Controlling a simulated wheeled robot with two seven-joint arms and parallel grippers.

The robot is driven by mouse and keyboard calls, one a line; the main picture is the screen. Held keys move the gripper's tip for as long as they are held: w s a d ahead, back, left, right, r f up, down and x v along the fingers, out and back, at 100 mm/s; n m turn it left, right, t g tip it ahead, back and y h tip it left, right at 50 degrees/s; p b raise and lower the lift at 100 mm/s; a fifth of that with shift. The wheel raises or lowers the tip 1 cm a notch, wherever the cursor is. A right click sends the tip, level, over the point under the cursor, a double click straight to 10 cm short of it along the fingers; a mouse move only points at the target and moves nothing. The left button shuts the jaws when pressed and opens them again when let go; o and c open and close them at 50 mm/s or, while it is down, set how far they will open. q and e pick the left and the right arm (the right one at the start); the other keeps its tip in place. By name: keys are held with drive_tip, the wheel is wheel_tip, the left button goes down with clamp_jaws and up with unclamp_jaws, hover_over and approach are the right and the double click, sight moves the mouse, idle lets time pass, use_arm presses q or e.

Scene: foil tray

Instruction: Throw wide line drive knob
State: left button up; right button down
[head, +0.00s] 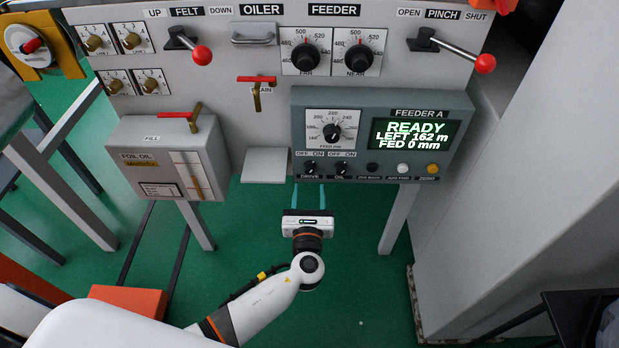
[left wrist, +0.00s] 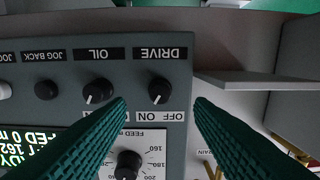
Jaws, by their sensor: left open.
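The drive knob (head: 310,168) is a small black rotary knob at the lower left of the grey feeder panel (head: 460,125), under OFF and ON labels. In the left wrist view, upside down, the drive knob (left wrist: 159,90) lies between the fingertips in the picture. Its white mark shows, but I cannot tell surely which label it points to. My left gripper (head: 309,190) is open, with green fingers pointing up at the panel just below the knob. In the left wrist view, the gripper (left wrist: 160,106) has its fingers apart and nothing between them. My right gripper is not in view.
The oil knob (head: 341,168) sits close to the right, then several buttons. A display (head: 415,134) reads READY, LEFT 162 m, FED 0 mm. A grey shelf (head: 264,165) juts out left of the panel. A foil oil box (head: 160,145) stands further left.

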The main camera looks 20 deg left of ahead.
sight(310, 173)
use_arm(q)
drive_tip(key=x, duration=0.5)
drive_tip(key=shift+w+a, duration=0.1)
drive_tip(key=shift+w, duration=0.25)
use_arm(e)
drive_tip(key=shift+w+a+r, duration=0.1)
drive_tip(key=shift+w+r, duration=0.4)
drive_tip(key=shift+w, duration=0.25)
use_arm(q)
drive_tip(key=c, duration=1)
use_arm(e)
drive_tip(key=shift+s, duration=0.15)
